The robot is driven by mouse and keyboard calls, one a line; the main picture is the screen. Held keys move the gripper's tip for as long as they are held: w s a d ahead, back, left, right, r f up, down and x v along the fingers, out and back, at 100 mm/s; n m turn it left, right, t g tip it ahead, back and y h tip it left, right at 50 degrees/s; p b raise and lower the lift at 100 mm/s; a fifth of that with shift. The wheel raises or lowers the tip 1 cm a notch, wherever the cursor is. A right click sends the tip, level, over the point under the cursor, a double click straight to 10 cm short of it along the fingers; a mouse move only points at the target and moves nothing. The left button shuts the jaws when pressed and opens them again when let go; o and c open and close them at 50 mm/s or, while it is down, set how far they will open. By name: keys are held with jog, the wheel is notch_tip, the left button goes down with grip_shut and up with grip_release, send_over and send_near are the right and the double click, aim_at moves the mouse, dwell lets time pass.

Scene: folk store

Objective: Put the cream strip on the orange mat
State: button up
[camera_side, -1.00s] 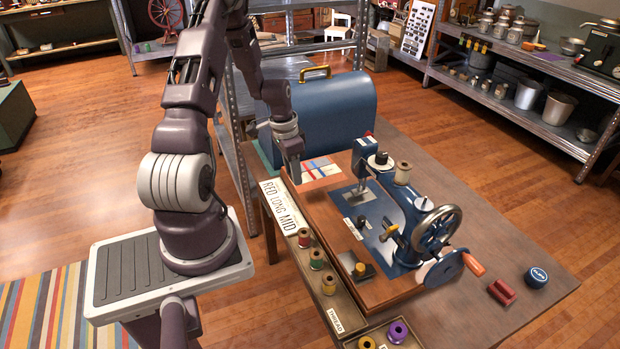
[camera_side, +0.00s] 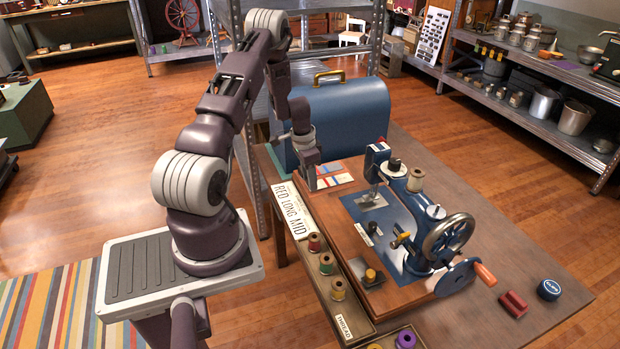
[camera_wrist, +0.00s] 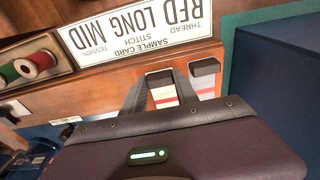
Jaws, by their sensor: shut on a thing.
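In the side view my gripper (camera_side: 308,184) points down at the far left corner of the wooden sewing machine base, in front of the blue case. Striped cloth pieces (camera_side: 332,174) in cream, red and blue lie just right of it. In the wrist view my gripper's fingers (camera_wrist: 162,98) are shut about a cream piece with a red band, which looks like the cream strip (camera_wrist: 163,93); a dark block covers its far end. A second pale strip (camera_wrist: 206,84) with a dark block shows beside it.
The blue sewing machine (camera_side: 415,225) stands right of my gripper. The blue case (camera_side: 345,120) is close behind. A sample card reading RED LONG MID (camera_side: 292,212) and a thread tray with several spools (camera_side: 327,264) lie along the left. The table's right side is mostly clear.

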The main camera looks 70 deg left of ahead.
jog(key=shift+f, duration=0.1)
jog(key=o, duration=1.1)
jog(key=shift+o, duration=0.2)
